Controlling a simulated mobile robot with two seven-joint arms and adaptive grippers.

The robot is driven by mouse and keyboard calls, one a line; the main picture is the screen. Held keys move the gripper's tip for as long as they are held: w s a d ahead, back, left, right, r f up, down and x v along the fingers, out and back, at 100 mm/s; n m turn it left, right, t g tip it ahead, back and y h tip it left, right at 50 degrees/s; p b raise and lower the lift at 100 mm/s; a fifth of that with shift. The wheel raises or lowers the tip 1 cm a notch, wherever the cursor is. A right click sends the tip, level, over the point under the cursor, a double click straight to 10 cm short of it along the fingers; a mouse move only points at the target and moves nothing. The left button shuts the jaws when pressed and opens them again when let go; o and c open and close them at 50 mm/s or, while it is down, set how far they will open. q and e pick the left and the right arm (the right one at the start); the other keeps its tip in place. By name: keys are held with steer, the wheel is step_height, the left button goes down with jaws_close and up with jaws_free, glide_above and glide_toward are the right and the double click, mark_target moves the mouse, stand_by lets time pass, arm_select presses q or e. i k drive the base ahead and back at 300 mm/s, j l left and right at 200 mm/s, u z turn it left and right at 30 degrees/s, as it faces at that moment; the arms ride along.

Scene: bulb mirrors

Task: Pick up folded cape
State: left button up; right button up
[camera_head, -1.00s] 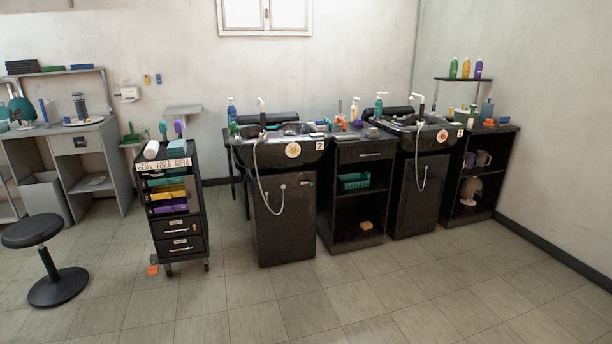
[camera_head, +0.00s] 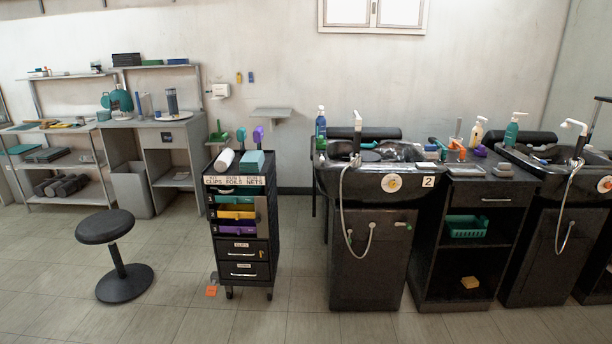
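I cannot tell for certain which thing is the folded cape. Candidates stand at the left: a flat dark stack (camera_head: 47,155) on the middle shelf of the grey rack, and a black stack (camera_head: 126,59) on the upper shelf above the grey desk. A teal flat-sided item (camera_head: 253,161) sits on top of the black trolley, beside a white roll (camera_head: 224,159); it is too small to tell if it is cloth. Neither of my grippers shows in the head view.
The black drawer trolley (camera_head: 242,253) stands mid-floor, with a black stool (camera_head: 107,226) to its left. Two black wash basins stand at the right, the nearer marked 2 (camera_head: 369,262). A small orange item (camera_head: 211,291) lies by the trolley. The front floor is clear.

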mark_target(251, 162)
steer(key=i+j+u, duration=0.1)
steer(key=i+u, duration=0.2)
steer(key=i, duration=0.4)
steer(key=i+l+u, duration=0.1)
steer(key=i+u, duration=0.15)
steer(key=i, duration=0.45)
